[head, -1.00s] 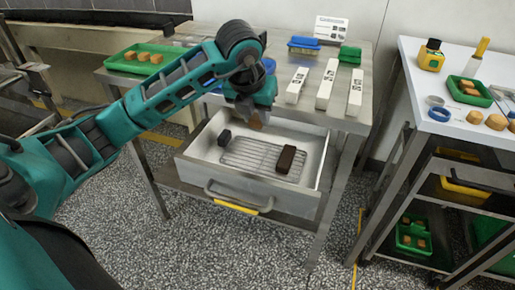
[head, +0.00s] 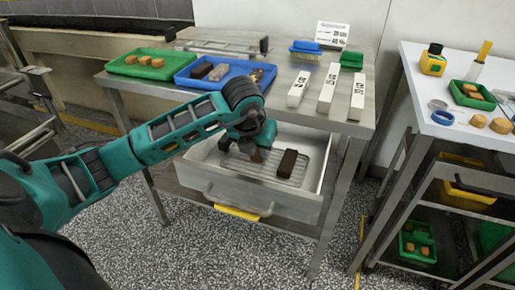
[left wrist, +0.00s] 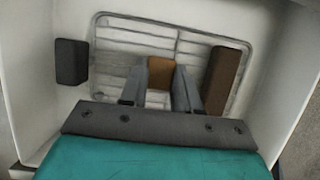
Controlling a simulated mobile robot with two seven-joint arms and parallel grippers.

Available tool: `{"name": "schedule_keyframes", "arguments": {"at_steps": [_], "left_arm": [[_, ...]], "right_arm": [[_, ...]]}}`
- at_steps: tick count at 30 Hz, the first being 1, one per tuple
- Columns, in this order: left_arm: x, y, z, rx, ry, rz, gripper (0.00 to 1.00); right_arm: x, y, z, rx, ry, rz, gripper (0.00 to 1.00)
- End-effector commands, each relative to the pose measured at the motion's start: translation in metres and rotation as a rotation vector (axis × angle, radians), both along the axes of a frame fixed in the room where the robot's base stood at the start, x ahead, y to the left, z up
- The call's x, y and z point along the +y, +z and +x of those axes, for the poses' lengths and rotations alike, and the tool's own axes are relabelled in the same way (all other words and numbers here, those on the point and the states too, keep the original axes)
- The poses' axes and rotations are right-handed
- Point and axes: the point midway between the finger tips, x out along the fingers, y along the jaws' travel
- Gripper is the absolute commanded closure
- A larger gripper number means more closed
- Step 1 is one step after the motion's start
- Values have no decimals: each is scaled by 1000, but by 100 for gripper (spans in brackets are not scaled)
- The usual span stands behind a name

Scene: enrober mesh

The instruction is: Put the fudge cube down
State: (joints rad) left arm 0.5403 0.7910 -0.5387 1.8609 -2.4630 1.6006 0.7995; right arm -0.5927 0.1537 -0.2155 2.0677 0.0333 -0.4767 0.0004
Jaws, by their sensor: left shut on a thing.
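The fudge cube (left wrist: 161,72) is a small orange-brown block in the left wrist view. My left gripper (left wrist: 160,84) is shut on it, with a finger on each side. In the head view the cube (head: 258,155) shows at the tip of my left gripper (head: 256,150), low inside the open drawer (head: 305,200). It is over the wire rack (left wrist: 120,50) on the drawer floor; whether it touches the rack I cannot tell. My right gripper is not in view.
A dark brown bar (left wrist: 222,80) lies on the rack, right of the cube. A black block (left wrist: 71,62) stands left of the rack. Drawer walls surround them. Above, the table holds a blue tray (head: 218,83), a green tray (head: 185,68) and white labelled blocks (head: 327,88).

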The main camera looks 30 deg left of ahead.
Motion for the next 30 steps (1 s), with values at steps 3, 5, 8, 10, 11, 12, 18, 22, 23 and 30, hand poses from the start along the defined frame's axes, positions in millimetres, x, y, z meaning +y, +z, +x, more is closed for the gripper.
{"name": "schedule_keyframes", "arguments": {"at_steps": [3,5,8,10,11,12,18,22,23,30], "left_arm": [[0,-2,0,0,0,0,64],[0,-2,0,0,0,0,59],[0,-2,0,0,0,0,49],[0,-2,0,0,0,0,44],[0,-2,0,0,0,0,44],[0,-2,0,0,0,0,44],[0,1,0,0,0,0,44],[-1,14,-3,-3,-2,1,44],[-1,19,-5,-4,-2,2,44],[-6,68,-25,-5,-2,2,44]], "right_arm": [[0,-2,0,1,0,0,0],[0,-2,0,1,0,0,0],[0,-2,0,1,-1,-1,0],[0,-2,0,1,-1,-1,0],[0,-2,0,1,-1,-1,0],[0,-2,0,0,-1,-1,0],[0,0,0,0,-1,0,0],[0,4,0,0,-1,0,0],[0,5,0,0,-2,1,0],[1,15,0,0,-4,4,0]]}}
